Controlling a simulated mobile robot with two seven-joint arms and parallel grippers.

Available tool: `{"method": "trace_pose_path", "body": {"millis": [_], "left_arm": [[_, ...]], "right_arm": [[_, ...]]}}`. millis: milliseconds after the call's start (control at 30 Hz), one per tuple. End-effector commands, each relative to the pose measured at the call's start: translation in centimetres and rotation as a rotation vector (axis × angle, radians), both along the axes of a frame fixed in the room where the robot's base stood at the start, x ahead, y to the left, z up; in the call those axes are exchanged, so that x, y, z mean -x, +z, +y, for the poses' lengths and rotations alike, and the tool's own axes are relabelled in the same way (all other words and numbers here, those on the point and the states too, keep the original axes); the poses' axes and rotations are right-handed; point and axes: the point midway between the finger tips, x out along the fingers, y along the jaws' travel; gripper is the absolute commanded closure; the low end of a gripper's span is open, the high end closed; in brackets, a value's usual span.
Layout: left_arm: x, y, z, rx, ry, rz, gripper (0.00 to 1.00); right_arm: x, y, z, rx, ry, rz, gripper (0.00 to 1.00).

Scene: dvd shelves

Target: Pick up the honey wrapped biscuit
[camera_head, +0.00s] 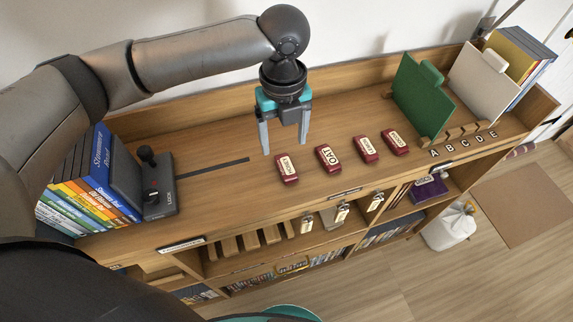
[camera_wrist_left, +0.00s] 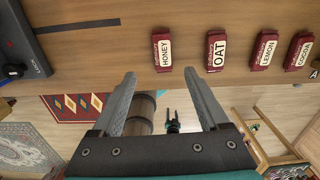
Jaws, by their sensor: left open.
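The honey wrapped biscuit (camera_head: 286,168) is a small dark red block with a cream label, leftmost in a row of red packets on the wooden shelf top. Its HONEY label reads clearly in the left wrist view (camera_wrist_left: 163,53). My left gripper (camera_head: 284,147) points down over the shelf top, just behind and beside the honey packet in the head view. Its two grey fingers are apart with nothing between them. In the left wrist view, the fingertips (camera_wrist_left: 159,75) appear below the honey packet, apart from it.
Packets marked OAT (camera_head: 328,158), LEMON (camera_head: 367,149) and COCOA (camera_head: 395,142) lie to the right. A green panel (camera_head: 423,97) and white panel (camera_head: 478,87) stand farther right. Books (camera_head: 90,190) and a black bookend device (camera_head: 155,187) stand left. The shelf between is mostly clear.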

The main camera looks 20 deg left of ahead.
Motion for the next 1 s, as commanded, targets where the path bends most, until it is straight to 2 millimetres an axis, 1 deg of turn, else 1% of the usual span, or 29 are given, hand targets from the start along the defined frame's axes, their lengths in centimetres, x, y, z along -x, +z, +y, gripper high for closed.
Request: {"method": "trace_pose_path", "body": {"millis": [33,100,200,367,633,767,967,1000], "left_arm": [[0.1,-1.1,0.0,0.0,0.0,0.002,0.22],[0.0,-2.3,0.0,0.001,0.0,0.002,0.22],[0.0,-3.2,0.0,0.001,0.0,-0.001,0.22],[0.0,-4.1,-0.1,0.001,0.0,0.0,0.22],[-0.3,-8.0,-0.2,0.001,0.0,-0.001,0.22],[-0.3,-8.8,-0.2,0.001,-0.001,-0.002,0.22],[-0.3,-8.8,-0.2,0.001,-0.001,-0.003,0.22],[-0.3,-8.8,-0.2,0.0,-0.001,-0.003,0.25]], "right_arm": [[0.0,-0.2,0.0,0.0,0.0,0.0,0.49],[-0.1,-0.3,0.0,0.0,0.0,-0.002,0.49],[-0.8,-0.3,0.1,-0.002,0.0,-0.012,0.49],[-2.2,-0.3,0.2,-0.004,0.001,-0.037,0.49],[-2.2,-0.6,0.2,-0.005,0.001,-0.038,0.49],[-2.0,-0.7,0.2,-0.004,0.001,-0.035,0.49],[-1.6,-0.7,0.2,-0.004,0.001,-0.028,0.49],[-1.6,-0.7,0.2,-0.004,0.001,-0.027,0.49]]}}
